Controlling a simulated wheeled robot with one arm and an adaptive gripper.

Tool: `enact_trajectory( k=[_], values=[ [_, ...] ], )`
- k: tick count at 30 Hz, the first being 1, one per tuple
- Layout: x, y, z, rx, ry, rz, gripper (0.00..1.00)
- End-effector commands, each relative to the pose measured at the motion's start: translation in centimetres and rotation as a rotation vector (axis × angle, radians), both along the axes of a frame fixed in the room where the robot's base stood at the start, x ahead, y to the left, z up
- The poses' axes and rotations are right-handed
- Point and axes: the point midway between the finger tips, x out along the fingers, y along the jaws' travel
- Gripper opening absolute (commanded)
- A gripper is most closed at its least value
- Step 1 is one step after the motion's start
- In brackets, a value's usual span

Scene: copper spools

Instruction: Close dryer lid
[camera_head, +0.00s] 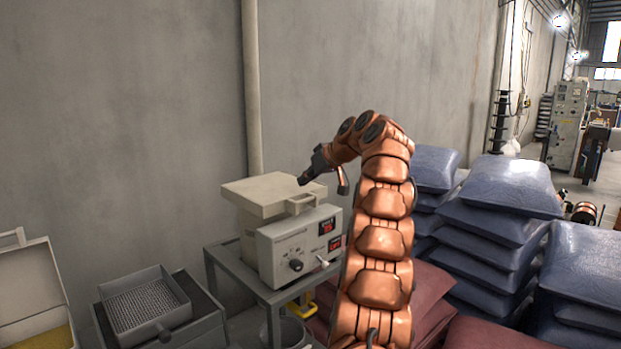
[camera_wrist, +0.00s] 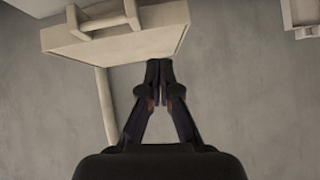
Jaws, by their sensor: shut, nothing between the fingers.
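The dryer (camera_head: 284,241) is a beige box with a dial and red displays on its front, standing on a grey metal table. Its beige lid (camera_head: 262,192) lies nearly level over the top, with a loop handle (camera_head: 302,203) at the front. I cannot tell whether the lid is fully seated. My gripper (camera_head: 303,181) is at the lid's right side, close above its top edge. In the wrist view my gripper (camera_wrist: 159,65) is shut and empty, with its tips near the edge of the lid (camera_wrist: 120,46). Whether the tips touch the lid is unclear.
A grey tray with mesh (camera_head: 145,304) and an open beige box (camera_head: 30,290) stand to the left. Blue sacks (camera_head: 500,215) and red sacks (camera_head: 435,290) are stacked to the right. A grey wall (camera_head: 130,110) and a vertical pipe (camera_head: 251,90) are behind the dryer.

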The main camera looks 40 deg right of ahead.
Motion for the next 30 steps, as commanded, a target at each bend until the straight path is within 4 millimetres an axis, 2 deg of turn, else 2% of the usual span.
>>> enact_trajectory(
  k=[1,6,9,13,17,30],
  values=[
    [-0.6,-1.9,1.2,-0.026,-0.016,-0.012,0.00],
    [-2.3,-5.6,3.0,-0.098,-0.058,-0.022,0.00],
    [-2.9,-6.8,3.4,-0.124,-0.071,-0.025,0.00],
    [-3.0,-7.2,3.5,-0.139,-0.077,-0.025,0.00],
    [-2.1,-7.2,2.8,-0.139,-0.077,-0.025,0.00],
    [3.7,-7.3,-1.3,-0.138,-0.076,-0.024,0.00]
  ],
)
